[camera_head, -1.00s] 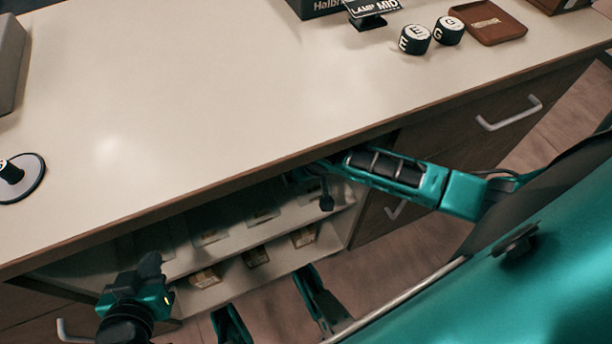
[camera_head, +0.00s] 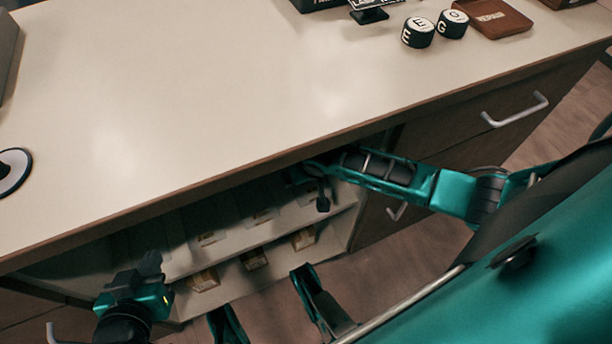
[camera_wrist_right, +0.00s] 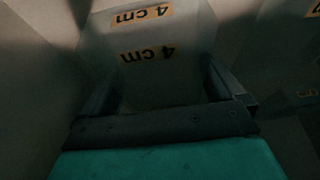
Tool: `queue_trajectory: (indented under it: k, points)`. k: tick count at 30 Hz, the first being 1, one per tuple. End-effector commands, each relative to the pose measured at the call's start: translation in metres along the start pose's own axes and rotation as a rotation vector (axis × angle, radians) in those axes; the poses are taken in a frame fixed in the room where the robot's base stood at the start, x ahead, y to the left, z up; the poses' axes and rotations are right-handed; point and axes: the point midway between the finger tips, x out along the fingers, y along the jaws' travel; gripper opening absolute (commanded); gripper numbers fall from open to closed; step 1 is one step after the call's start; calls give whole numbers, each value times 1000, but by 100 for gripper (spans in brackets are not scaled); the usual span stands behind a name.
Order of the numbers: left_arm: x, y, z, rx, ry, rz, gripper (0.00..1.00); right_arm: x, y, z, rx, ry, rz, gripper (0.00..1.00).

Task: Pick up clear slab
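In the right wrist view, a pale, see-through-looking slab (camera_wrist_right: 160,85) with a "4 cm" label lies between the spread fingers of my right gripper (camera_wrist_right: 162,72). The fingers stand at its two sides; contact is hard to see in the dim light. A second "4 cm" label shows just beyond. In the head view my right arm reaches under the counter's front edge, and its gripper (camera_head: 321,190) is partly hidden at the open shelves (camera_head: 240,275).
The counter (camera_head: 230,90) overhangs the shelves, which carry several labelled places. Two black-and-white round pieces (camera_head: 418,32) and a brown tray (camera_head: 492,17) stand at the back right. A round disc (camera_head: 12,172) lies at the left. The counter's middle is clear.

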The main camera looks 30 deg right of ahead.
Motion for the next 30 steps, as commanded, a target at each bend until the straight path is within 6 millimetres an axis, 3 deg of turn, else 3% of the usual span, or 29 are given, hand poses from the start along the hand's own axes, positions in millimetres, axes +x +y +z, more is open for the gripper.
queue_trajectory:
  k: [12,22,30]
  points:
    - [0,-1,2,5,-5,0,0,0,0,0,0,0,0,43]
    - [0,-1,4,6,-7,0,0,-2,0,-2,0,4,-1,43]
    - [-12,-2,-12,7,-4,-8,0,-21,6,-12,1,3,-1,43]
